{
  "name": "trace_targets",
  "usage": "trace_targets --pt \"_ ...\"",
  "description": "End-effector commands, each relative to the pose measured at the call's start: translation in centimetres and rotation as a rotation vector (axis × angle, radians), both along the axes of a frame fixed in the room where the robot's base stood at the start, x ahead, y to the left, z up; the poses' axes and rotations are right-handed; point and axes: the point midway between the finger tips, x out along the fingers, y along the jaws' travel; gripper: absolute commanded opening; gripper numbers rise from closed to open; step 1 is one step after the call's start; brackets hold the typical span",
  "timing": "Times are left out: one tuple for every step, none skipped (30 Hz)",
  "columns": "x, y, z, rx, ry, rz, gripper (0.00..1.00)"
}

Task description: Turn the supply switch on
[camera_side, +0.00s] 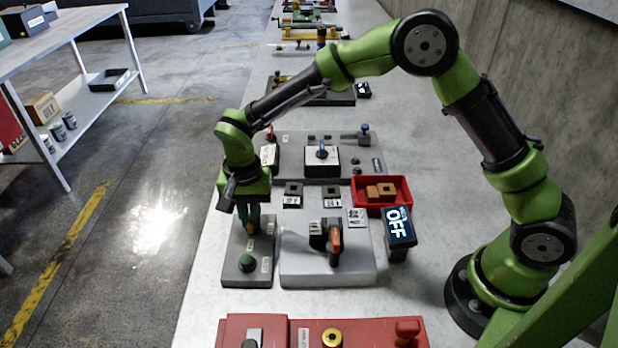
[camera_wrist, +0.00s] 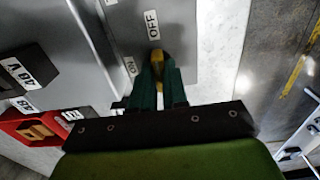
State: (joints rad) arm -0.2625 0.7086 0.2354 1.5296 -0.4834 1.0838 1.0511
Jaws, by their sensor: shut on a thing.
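My gripper (camera_side: 248,222) points down over a narrow grey panel (camera_side: 234,278) at the left edge of the bench. In the wrist view my gripper (camera_wrist: 158,70) has its two dark green fingers closed on a yellow switch knob (camera_wrist: 157,56). A little of the yellow switch knob (camera_side: 250,229) shows between the fingers in the side view. An OFF label (camera_wrist: 152,24) and an ON label (camera_wrist: 130,66) lie beside the knob. The fingers hide much of the knob, so its exact angle is unclear. A dark display (camera_side: 398,227) reads OFF.
A green button (camera_side: 247,262) sits on the same panel, near my gripper. A light grey plate with an orange handle (camera_side: 335,245) stands to the right. A red tray (camera_side: 398,208) with brown blocks and a red panel (camera_side: 270,326) are nearby.

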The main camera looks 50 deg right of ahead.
Motion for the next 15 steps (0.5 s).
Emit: trace_targets --pt "0.01 -0.01 0.03 0.000 0.000 0.000 0.00" --pt "0.01 -0.01 0.03 0.000 0.000 0.001 0.00" --pt "0.01 -0.01 0.04 0.000 0.000 0.002 0.00" --pt "0.01 -0.01 0.04 0.000 0.000 0.004 0.00" --pt "0.01 -0.01 0.04 0.000 0.000 0.008 0.00" --pt "0.01 -0.01 0.05 0.000 0.000 0.014 0.00" --pt "0.01 -0.01 0.05 0.000 0.000 0.021 0.00" --pt "0.01 -0.01 0.05 -0.001 -0.001 0.029 0.00" --pt "0.01 -0.01 0.05 -0.001 -0.001 0.041 0.00" --pt "0.01 -0.01 0.06 -0.001 -0.001 0.054 0.00" --pt "0.01 -0.01 0.06 -0.001 -0.001 0.067 0.00" --pt "0.02 -0.02 0.06 -0.001 -0.001 0.088 0.00" --pt "0.02 -0.02 0.07 -0.001 -0.001 0.105 0.00" --pt "0.02 -0.02 0.07 -0.001 -0.001 0.125 0.00" --pt "0.02 -0.02 0.07 -0.001 -0.001 0.153 0.00"
